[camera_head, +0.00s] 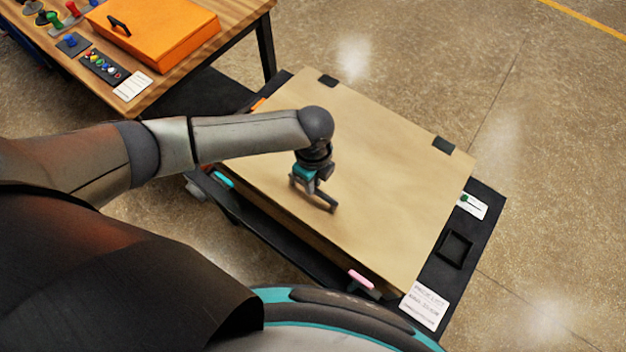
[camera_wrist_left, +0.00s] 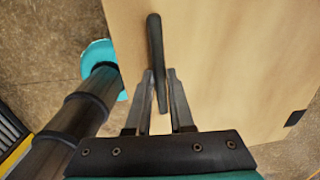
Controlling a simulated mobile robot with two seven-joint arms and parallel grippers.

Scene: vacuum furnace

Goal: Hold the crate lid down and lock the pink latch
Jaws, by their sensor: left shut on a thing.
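The crate lid (camera_head: 390,180) is a tan wooden panel lying flat on the crate, which stands on a black cart (camera_head: 470,235). It also fills much of the left wrist view (camera_wrist_left: 225,60). My left gripper (camera_head: 318,192) is over the lid's middle, shut on the black lid handle (camera_wrist_left: 155,50), which stands between its fingers. The pink latch (camera_head: 361,279) is on the crate's near side, close to the lid's lower corner, apart from the gripper. Whether it is locked cannot be told. My right gripper is not in view.
A teal latch (camera_head: 222,180) and an orange latch (camera_head: 258,103) sit at other places along the crate. Black hinges (camera_head: 443,145) are on the far edge. A wooden table (camera_head: 180,65) with an orange case (camera_head: 155,30) stands upper left. Floor to the right is clear.

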